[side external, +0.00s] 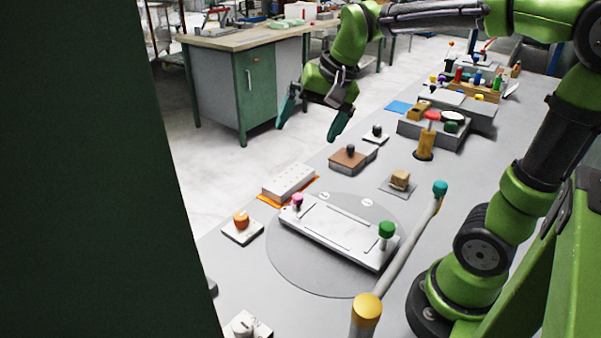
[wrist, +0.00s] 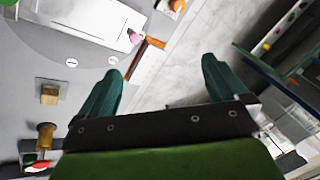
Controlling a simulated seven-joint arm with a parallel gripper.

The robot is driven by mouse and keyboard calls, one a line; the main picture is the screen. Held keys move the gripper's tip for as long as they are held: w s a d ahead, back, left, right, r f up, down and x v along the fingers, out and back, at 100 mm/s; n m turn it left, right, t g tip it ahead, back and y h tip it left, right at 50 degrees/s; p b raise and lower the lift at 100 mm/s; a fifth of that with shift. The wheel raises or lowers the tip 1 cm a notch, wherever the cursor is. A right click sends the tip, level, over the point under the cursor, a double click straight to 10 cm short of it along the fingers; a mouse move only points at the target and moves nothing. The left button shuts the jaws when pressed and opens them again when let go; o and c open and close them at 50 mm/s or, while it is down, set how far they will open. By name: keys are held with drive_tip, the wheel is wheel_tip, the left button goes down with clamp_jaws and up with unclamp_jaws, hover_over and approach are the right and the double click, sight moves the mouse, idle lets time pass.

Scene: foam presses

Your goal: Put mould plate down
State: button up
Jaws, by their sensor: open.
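A long pale plate (side external: 335,236) with a pink knob (side external: 298,199) and a green knob (side external: 386,230) lies flat on a grey round disc (side external: 290,265). I take it for the mould plate, but cannot be sure. Part of it shows at the top left of the wrist view (wrist: 95,18). My gripper (side external: 306,131) hangs above and behind the plate, apart from it, near the table's left edge. Its green fingers are spread with nothing between them, as the wrist view also shows (wrist: 160,68).
A white block with holes (side external: 289,178) sits on an orange mat (side external: 268,200) by the table edge. A brown-topped block (side external: 347,160), a small wooden block (side external: 400,179) and an orange knob (side external: 241,219) stand around the disc. A grey bar (side external: 412,238) runs along the right.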

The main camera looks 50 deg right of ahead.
drive_tip(key=s+a+f+n+t, duration=0.1)
drive_tip(key=s+a+n, duration=0.1)
drive_tip(key=s, duration=0.3)
drive_tip(key=s+a+f+n+t, duration=0.1)
drive_tip(key=s+a+n, duration=0.1)
drive_tip(key=s, duration=0.4)
drive_tip(key=shift+s+a+f+n+t+y, duration=0.2)
drive_tip(key=shift+a+n+t+y, duration=0.15)
drive_tip(key=shift+n, duration=0.25)
drive_tip(key=shift+w, duration=0.1)
